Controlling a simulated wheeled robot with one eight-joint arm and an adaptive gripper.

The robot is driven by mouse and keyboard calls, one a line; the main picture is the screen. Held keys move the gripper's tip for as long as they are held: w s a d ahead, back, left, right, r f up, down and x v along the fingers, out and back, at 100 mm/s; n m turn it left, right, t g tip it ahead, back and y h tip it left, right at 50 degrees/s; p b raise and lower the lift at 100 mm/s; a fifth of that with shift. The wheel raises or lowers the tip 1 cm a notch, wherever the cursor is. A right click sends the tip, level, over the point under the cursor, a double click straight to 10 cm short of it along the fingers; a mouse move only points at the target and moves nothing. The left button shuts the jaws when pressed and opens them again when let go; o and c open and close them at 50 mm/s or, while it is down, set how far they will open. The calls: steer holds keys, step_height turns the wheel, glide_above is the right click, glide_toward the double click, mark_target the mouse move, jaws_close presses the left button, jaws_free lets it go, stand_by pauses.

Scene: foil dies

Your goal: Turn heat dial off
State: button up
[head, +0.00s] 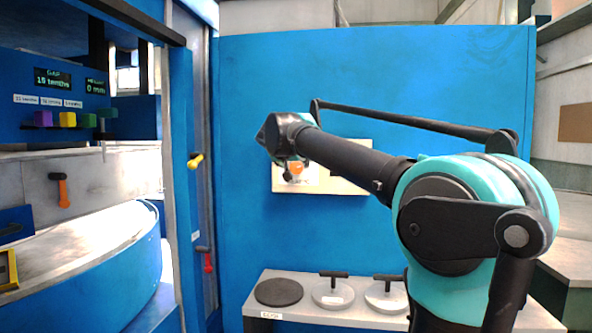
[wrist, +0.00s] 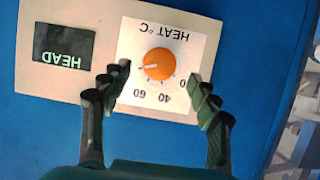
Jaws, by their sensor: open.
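The heat dial is a round orange knob (wrist: 158,65) on a white plate marked "HEAT °C", upside down in the wrist view. A pale pointer line on the knob points to the left in that view. The numbers 60 and 40 show below the knob. In the head view the dial (head: 296,168) is small and partly covered by my gripper (head: 287,163). In the wrist view my gripper (wrist: 158,77) is open, with one finger on each side of the knob. The fingers look apart from it; the exact depth cannot be told.
A dark display (wrist: 64,44) with green letters sits beside the dial on the cream panel (wrist: 40,88). The panel is on a blue wall (head: 400,90). Below, a shelf holds a dark disc (head: 279,292) and two pale lidded discs (head: 333,294). A blue post (head: 180,130) stands left.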

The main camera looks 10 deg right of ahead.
mark_target(296, 167)
steer(key=x, duration=0.6)
steer(key=c, duration=1.2)
